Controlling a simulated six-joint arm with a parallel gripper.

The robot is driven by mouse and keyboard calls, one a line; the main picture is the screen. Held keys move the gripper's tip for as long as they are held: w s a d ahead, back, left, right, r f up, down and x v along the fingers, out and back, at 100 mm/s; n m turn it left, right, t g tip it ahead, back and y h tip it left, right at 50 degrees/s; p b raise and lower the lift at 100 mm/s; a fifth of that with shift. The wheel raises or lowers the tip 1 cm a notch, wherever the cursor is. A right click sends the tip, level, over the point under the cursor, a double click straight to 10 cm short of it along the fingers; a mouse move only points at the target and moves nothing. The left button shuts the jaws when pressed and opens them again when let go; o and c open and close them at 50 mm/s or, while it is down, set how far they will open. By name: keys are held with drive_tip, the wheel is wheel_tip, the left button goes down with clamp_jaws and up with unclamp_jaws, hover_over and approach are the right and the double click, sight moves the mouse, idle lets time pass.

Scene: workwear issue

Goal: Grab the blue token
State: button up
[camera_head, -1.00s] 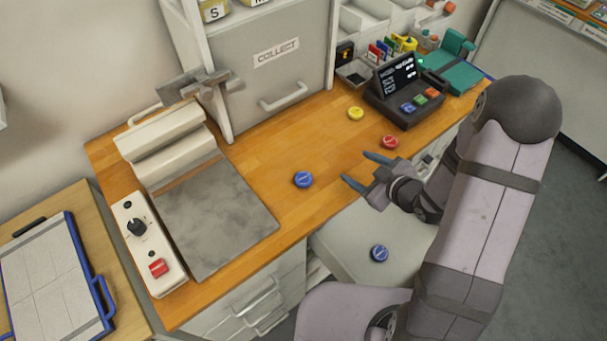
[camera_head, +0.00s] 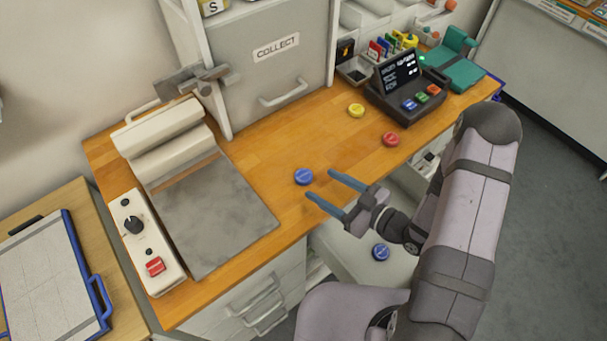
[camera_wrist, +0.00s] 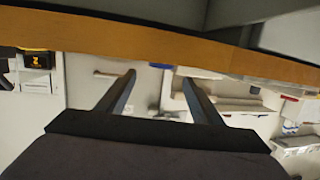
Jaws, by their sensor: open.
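A round blue token (camera_head: 304,176) lies flat on the wooden counter, right of the grey plate. A second blue token (camera_head: 380,252) lies lower down on a pale surface below the counter's front edge. My gripper (camera_head: 327,187) is open and empty, its blue-grey fingers pointing left, close to the right of the counter token and apart from it. In the wrist view the two spread fingers (camera_wrist: 158,82) show with nothing between them, and no token is visible there.
A yellow token (camera_head: 356,110) and a red token (camera_head: 391,139) lie farther right on the counter (camera_head: 270,150). A dark terminal (camera_head: 408,92) stands behind them. A heat-press-like machine with a grey plate (camera_head: 215,215) takes up the left.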

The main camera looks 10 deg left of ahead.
sight(306, 177)
drive_tip(key=shift+f+p+x, duration=0.15)
drive_tip(key=shift+p+x, duration=0.55)
drive_tip(key=shift+x, duration=0.65)
drive_tip(key=shift+f+p+x, duration=0.1)
drive_tip(key=shift+p+x, duration=0.55)
drive_tip(key=shift+x, duration=0.7)
drive_tip(key=shift+s, duration=0.1)
drive_tip(key=c, duration=1.1)
